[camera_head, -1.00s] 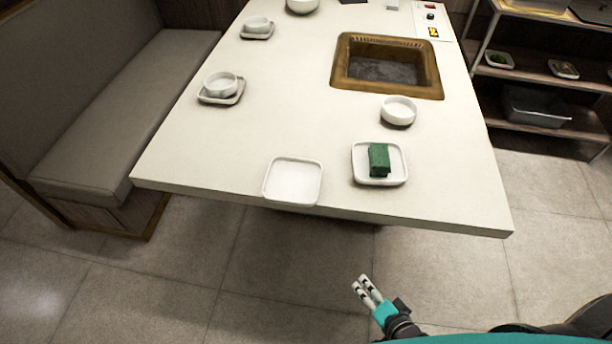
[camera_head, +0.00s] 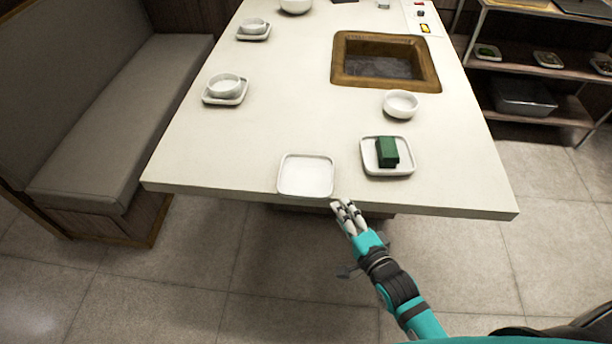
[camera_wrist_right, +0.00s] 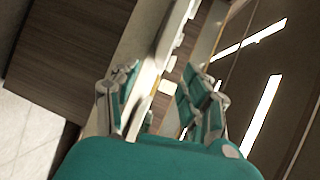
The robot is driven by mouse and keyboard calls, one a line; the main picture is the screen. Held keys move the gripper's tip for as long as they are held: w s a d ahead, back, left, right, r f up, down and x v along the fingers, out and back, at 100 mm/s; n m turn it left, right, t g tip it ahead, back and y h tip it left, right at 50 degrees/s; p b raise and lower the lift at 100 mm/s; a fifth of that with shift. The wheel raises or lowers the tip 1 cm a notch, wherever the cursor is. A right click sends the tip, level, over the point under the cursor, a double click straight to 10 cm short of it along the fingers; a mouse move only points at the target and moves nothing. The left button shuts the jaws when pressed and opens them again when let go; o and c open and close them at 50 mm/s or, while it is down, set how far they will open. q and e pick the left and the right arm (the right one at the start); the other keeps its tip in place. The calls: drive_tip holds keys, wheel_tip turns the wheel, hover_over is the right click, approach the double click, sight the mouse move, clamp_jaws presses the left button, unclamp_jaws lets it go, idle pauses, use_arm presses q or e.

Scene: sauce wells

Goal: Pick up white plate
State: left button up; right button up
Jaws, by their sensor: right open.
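An empty square white plate (camera_head: 306,175) lies flat at the front edge of the table in the head view. A second square white plate (camera_head: 370,168) to its right holds a dark green block (camera_head: 387,152). My right gripper (camera_head: 342,203) is at the table's front edge, just to the right of and in front of the empty plate, apart from it. In the right wrist view its two fingers (camera_wrist_right: 160,105) are spread with nothing between them. The wrist view is tilted, and I cannot make out the plate clearly there. My left gripper is not in view.
The pale table (camera_head: 270,125) has a sunken brown-framed grill (camera_head: 345,80). A white bowl (camera_head: 400,104) stands behind the green block. Bowls on saucers (camera_head: 226,87) stand at the left side. A padded bench (camera_head: 120,120) is left, a shelf (camera_head: 535,70) right. The table's middle is clear.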

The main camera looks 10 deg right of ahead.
sight(329, 198)
drive_tip(key=shift+a+x, duration=0.15)
drive_tip(key=shift+x, duration=1.35)
drive_tip(key=shift+a+x, duration=0.15)
drive_tip(key=shift+x, duration=1.35)
drive_tip(key=shift+s, duration=0.1)
drive_tip(key=shift+c, duration=0.3)
clamp_jaws()
